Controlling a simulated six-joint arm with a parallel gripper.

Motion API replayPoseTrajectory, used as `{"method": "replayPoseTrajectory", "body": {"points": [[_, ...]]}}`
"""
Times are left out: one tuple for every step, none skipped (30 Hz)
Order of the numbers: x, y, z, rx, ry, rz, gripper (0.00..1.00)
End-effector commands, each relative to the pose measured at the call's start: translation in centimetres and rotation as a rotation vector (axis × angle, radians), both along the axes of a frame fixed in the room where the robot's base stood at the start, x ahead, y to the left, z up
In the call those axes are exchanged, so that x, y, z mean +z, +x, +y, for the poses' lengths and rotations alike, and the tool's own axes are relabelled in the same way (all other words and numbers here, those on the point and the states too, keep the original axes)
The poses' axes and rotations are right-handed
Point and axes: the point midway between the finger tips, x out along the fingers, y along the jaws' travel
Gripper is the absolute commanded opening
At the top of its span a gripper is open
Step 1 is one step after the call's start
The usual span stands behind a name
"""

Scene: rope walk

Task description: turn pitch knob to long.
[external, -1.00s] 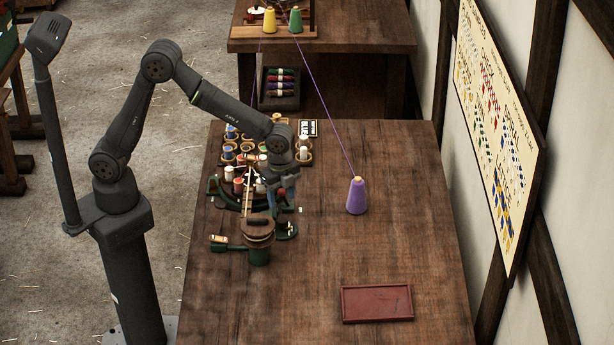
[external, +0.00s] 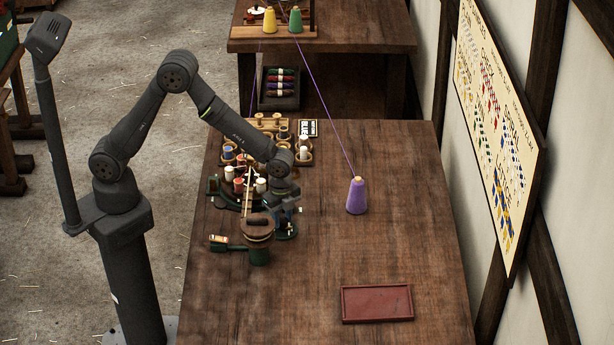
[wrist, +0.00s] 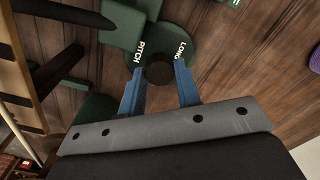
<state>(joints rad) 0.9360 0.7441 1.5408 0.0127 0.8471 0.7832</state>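The pitch knob shows in the wrist view as a dark round cap (wrist: 159,72) on a green disc. The white words PITCH and LONG stand on the disc, left and upper right of the cap. My gripper (wrist: 160,76) has its two blue fingers apart, one on each side of the cap. I cannot tell whether the fingertips touch it. In the external view my gripper (external: 290,212) is low over the green foot of the knob (external: 287,233), at the right side of the rope machine (external: 258,240). The knob's cap is hidden there.
Bobbins in round holders (external: 240,173) stand behind and left of my gripper. A purple cone (external: 356,197) with a thread stands to the right. A red tray (external: 377,304) lies at front right. The table's middle right is clear.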

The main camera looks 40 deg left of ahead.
Motion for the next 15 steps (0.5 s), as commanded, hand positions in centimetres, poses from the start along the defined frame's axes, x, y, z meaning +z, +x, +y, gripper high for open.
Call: {"method": "replayPoseTrajectory", "body": {"points": [[0.02,0.02,0.00,0.000,0.000,-0.001,0.15],[0.02,0.02,0.00,0.000,0.000,-0.001,0.09],[0.02,0.03,-0.01,0.000,0.000,-0.001,0.08],[0.02,0.03,0.00,0.000,0.000,-0.001,0.08],[0.03,0.03,0.00,0.001,0.000,-0.001,0.08],[0.03,0.03,0.00,0.002,0.000,-0.001,0.08],[0.03,0.03,-0.01,0.004,0.000,-0.001,0.08],[0.03,0.03,-0.01,0.008,0.000,-0.001,0.08],[0.03,0.04,-0.02,0.014,0.000,-0.001,0.08],[0.04,0.04,-0.02,0.020,0.000,-0.001,0.08],[0.04,0.04,-0.02,0.028,-0.001,-0.001,0.08],[0.04,0.04,-0.02,0.042,-0.001,-0.001,0.08],[0.04,0.04,-0.02,0.053,0.000,-0.001,0.08],[0.04,0.04,-0.03,0.067,0.000,-0.001,0.08],[0.04,0.04,-0.03,0.088,0.000,-0.001,0.08]]}}
